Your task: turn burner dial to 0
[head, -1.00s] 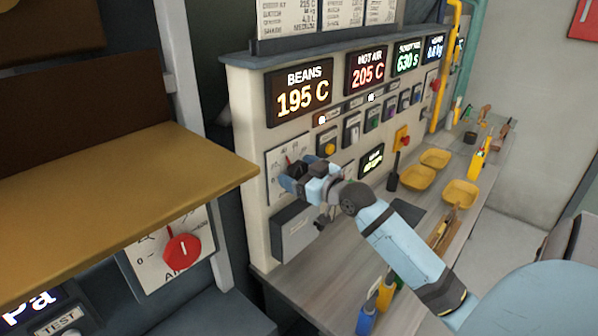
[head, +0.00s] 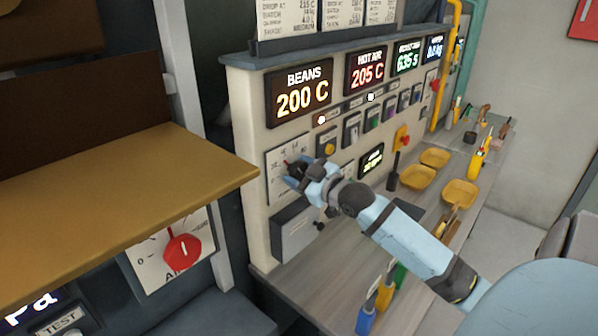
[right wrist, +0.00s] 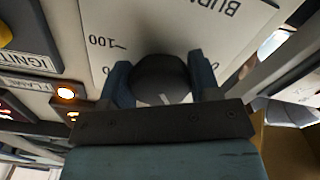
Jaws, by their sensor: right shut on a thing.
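The burner dial (right wrist: 160,80) is a dark round knob on a white scale plate (right wrist: 110,25) in the right wrist view. The plate shows part of the word BURNER, a 100 mark and a 0 near the fingers. My right gripper (right wrist: 160,88) is shut on the dial, one blue finger on each side. A pale pointer line shows on the knob, partly hidden by the gripper body. In the head view my right gripper (head: 300,180) reaches the dial plate (head: 275,163) on the panel and hides most of the dial. My left gripper is not in view.
The panel's displays read beans (head: 303,93) 200 C and hot air (head: 366,71) 205 C. A lit orange lamp (right wrist: 66,93) is beside the plate. Yellow trays (head: 418,177) lie on the counter. A brown shelf (head: 130,190) and a red dial (head: 183,249) are at left.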

